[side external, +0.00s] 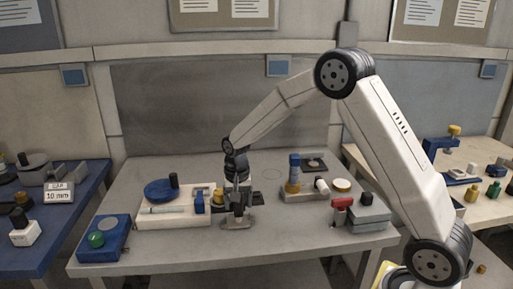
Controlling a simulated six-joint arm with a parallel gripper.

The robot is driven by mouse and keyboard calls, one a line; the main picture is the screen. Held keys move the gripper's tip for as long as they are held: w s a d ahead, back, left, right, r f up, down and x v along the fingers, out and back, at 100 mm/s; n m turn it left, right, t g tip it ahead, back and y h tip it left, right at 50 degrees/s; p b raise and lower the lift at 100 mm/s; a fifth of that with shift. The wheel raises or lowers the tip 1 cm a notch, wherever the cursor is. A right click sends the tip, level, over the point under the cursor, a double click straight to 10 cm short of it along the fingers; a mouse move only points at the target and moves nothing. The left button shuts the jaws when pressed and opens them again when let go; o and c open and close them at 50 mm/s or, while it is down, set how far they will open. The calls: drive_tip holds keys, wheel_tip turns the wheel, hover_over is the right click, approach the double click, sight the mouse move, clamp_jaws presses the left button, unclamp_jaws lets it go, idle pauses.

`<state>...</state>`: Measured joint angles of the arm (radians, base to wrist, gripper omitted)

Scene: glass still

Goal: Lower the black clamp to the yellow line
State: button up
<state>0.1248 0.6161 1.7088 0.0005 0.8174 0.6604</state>
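My gripper (238,203) points down over the middle of the grey table (300,240), just right of a white fixture (175,220). Dark parts cluster at its fingertips, above a small grey block (237,223). A black clamp cannot be told apart from my gripper and the dark parts around it at this size. No yellow line can be made out; it may be hidden or too small. Whether my fingers are open or shut on something is not clear.
The white fixture carries a blue disc (160,190) and a brass knob (218,195). Left is a blue box with a green button (96,240). Right stand a blue-topped brass post (294,172) and a grey block with a red handle (342,203). The table's front middle is clear.

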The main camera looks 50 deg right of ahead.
drive_tip(key=shift+r, duration=0.1)
drive_tip(key=shift+r, duration=3.85)
drive_tip(key=shift+s+a+f+n, duration=0.15)
drive_tip(key=shift+s+a+n, duration=0.15)
drive_tip(key=shift+s, duration=0.2)
drive_tip(key=s+a+f+n+t, duration=0.1)
drive_tip(key=s+n, duration=0.1)
drive_tip(key=s, duration=0.4)
drive_tip(key=s+a+f+n, duration=0.2)
drive_tip(key=s+n, duration=0.1)
drive_tip(key=s, duration=0.3)
drive_tip(key=s+a+f+n+t, duration=0.1)
drive_tip(key=s+a+f+n, duration=0.1)
drive_tip(key=s, duration=0.4)
drive_tip(key=shift+a+f+n+t, duration=0.2)
drive_tip(key=shift+n+t, duration=0.1)
drive_tip(key=shift+n, duration=0.4)
